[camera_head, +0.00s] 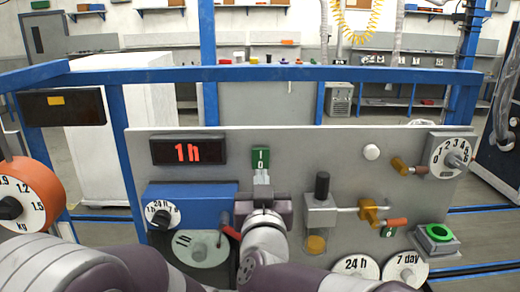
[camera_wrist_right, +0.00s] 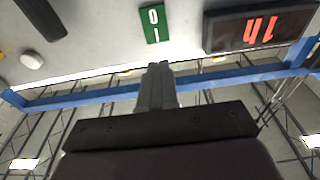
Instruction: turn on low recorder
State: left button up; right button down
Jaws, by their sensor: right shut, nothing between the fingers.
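A green switch plate (camera_head: 260,157) marked I and O is on the grey panel (camera_head: 330,155), right of a dark display (camera_head: 187,151) reading "1h" in red. The plate (camera_wrist_right: 152,24) and display (camera_wrist_right: 258,28) appear upside down in the right wrist view. My right gripper (camera_head: 262,182) is shut and empty, its fingertips just below the plate; contact is unclear. Its fingers (camera_wrist_right: 157,72) point at the plate. My left gripper is out of view.
Right of my gripper are a black-topped valve (camera_head: 321,187), a brass fitting (camera_head: 368,211), a numbered dial (camera_head: 450,155) and a green ring button (camera_head: 438,232). "24 h" (camera_head: 356,267) and "7 day" (camera_head: 405,268) discs are low. A blue rail (camera_head: 270,74) crosses behind the panel.

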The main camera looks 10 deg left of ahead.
aim_at(260, 150)
jog(key=p+x, duration=0.3)
jog(key=x, duration=0.4)
jog(key=shift+w+r+p, duration=0.15)
jog(key=shift+w+p, duration=0.05)
jog(key=shift+p, duration=0.2)
jog(key=shift+w+a, duration=0.15)
jog(key=shift+w, duration=0.2)
jog(key=shift+w, duration=0.2)
